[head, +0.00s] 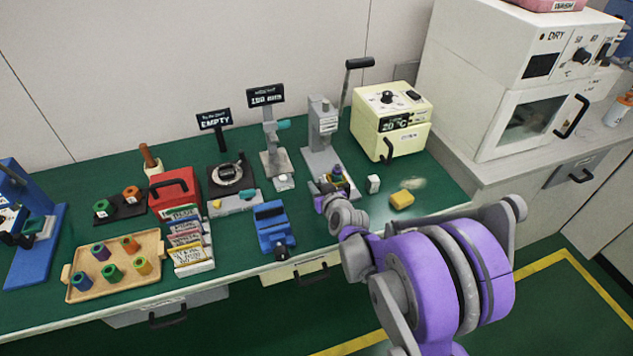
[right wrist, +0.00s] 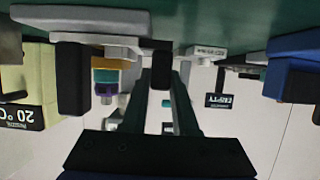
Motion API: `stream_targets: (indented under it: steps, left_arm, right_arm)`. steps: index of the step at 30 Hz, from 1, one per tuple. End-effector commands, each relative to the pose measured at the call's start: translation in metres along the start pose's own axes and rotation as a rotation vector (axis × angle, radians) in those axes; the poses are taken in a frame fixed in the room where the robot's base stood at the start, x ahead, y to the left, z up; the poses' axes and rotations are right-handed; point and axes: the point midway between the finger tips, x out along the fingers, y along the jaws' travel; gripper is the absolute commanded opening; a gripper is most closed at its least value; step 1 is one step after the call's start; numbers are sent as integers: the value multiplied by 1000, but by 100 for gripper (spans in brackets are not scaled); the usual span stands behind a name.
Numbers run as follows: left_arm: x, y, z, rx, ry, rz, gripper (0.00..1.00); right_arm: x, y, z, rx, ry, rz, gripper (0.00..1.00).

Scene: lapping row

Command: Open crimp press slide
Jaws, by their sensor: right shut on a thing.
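The crimp press (head: 323,125) is a grey upright press with a long black-topped lever, standing at the back right of the green bench. On its base, a small purple and yellow workpiece (head: 337,178) sits at the front; it also shows in the right wrist view (right wrist: 105,80). My right gripper (head: 321,191) is at the front of the press base, low over the bench. In the right wrist view its fingers (right wrist: 160,85) are shut on a dark slide handle (right wrist: 161,62). The head view hides most of the handle behind my gripper. My left gripper is not in view.
A yellow sponge (head: 402,199) and a small white block (head: 373,184) lie right of the press. A cream heater box (head: 392,115) stands behind them. A blue fixture (head: 272,225) is to the left. The bench's front edge runs below my arm.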

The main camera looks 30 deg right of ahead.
Motion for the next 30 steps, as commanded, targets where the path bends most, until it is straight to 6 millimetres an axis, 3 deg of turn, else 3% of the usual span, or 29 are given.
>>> stream_targets:
  steps: [1, 2, 7, 15, 19, 30]
  left_arm:
    - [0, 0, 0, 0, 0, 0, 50]
    - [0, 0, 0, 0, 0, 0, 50]
    - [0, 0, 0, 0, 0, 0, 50]
    - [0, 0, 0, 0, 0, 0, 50]
    - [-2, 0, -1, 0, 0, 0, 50]
    - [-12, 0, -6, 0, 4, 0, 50]
  right_arm:
    - [0, 0, 0, 0, 1, 0, 0]
    - [0, 0, 0, 0, 1, 0, 29]
    - [1, 0, 0, 0, 1, 0, 57]
    - [0, 0, 0, 0, 1, 0, 57]
    - [-9, 0, -1, 1, 1, 1, 57]
    - [-81, 0, -2, 1, 2, 1, 57]
